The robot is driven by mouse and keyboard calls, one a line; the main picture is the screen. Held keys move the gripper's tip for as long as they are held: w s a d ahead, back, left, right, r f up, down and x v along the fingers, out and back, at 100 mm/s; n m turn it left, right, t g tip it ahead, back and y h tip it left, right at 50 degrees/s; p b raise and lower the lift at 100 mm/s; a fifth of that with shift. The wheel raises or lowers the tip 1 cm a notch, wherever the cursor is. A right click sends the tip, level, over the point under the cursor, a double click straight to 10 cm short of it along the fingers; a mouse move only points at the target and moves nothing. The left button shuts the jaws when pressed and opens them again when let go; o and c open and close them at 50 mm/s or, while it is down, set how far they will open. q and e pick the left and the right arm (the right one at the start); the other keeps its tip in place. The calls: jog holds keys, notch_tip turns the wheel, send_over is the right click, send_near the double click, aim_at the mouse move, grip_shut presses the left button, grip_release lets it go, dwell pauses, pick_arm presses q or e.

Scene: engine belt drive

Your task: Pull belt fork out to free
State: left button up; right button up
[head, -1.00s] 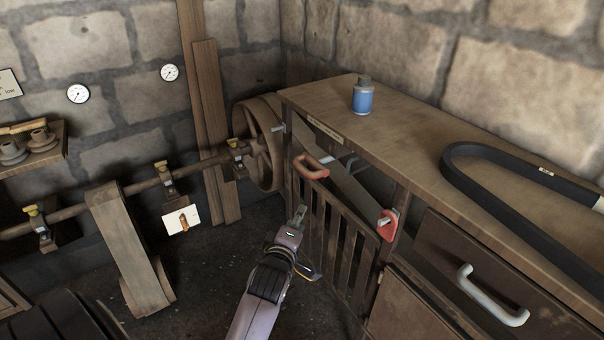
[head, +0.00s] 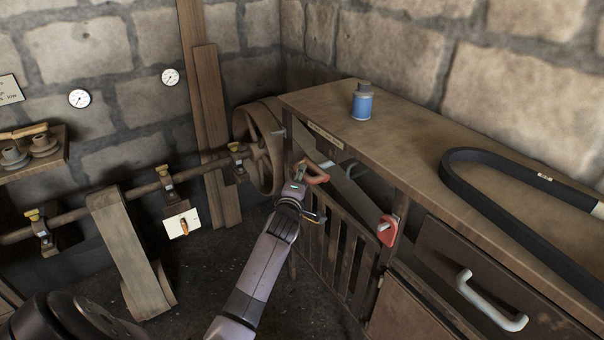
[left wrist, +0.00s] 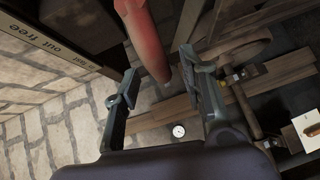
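The belt fork's red loop handle (head: 317,175) stands out beside the slatted guard below the bench's left end. My left gripper (head: 303,170) is at this handle. In the left wrist view the red handle (left wrist: 146,38) reaches down between the two spread fingers of my left gripper (left wrist: 158,68), with space visible on both sides. The gripper is open and does not clasp it. A wide belt (head: 128,245) hangs on the shaft (head: 90,210) at left. My right gripper is not in view.
The bench (head: 400,130) bears a blue can (head: 362,102) and a black belt (head: 480,195). A second red handle (head: 387,230) and the slatted guard (head: 340,250) are right of my arm. A spoked wheel (head: 262,150) stands behind.

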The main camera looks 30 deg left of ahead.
pick_arm(q)
jog(key=shift+x, duration=1.45)
jog(key=shift+c, duration=0.5)
grip_shut()
jog(key=shift+s, duration=0.1)
